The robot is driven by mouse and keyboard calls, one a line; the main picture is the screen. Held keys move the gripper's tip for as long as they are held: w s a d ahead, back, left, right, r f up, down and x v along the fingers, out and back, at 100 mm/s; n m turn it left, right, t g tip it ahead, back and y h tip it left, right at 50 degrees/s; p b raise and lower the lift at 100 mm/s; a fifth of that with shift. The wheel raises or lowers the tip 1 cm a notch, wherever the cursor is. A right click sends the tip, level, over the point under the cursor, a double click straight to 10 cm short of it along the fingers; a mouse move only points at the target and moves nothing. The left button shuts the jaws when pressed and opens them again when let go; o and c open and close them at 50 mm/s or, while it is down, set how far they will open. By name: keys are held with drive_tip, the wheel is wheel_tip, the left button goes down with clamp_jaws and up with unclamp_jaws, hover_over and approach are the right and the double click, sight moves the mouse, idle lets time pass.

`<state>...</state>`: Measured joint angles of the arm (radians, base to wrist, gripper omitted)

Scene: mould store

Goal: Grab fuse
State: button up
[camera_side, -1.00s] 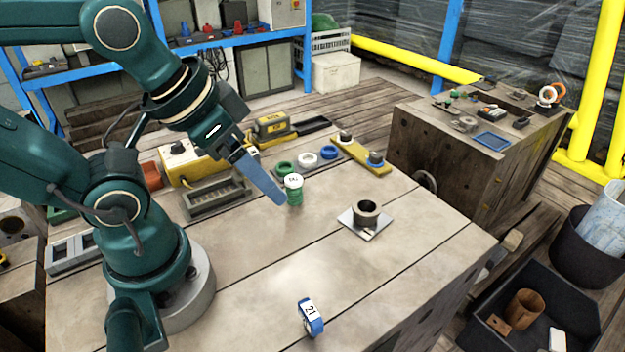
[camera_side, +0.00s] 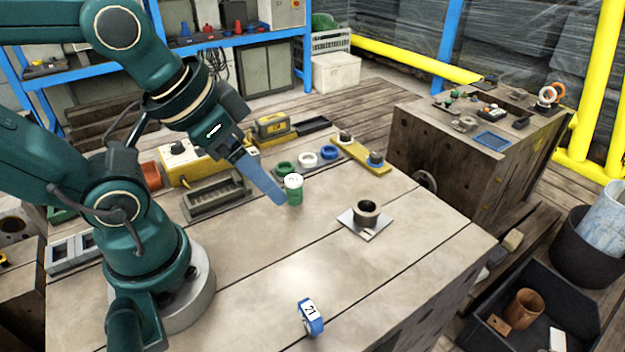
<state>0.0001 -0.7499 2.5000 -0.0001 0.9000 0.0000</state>
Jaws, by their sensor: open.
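A small green cylinder with a white label (camera_side: 293,189), which looks like the fuse, stands upright on the wooden bench. My gripper (camera_side: 280,197) is open, with its blue finger slanting down to the left side of the cylinder. Only one finger shows clearly; the other is hidden. The fingertip overlaps or nearly meets the cylinder's left edge in this view, and I cannot tell whether it touches. The cylinder stands on the bench, not lifted.
A metal ring on a square plate (camera_side: 366,214) stands to the right. Behind are a tray of coloured rings (camera_side: 307,161), a yellow bar (camera_side: 362,158) and a grey slotted block (camera_side: 215,196). The bench middle is clear.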

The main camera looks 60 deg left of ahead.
drive_tip(key=shift+c, duration=1)
drive_tip(key=shift+s, duration=0.1)
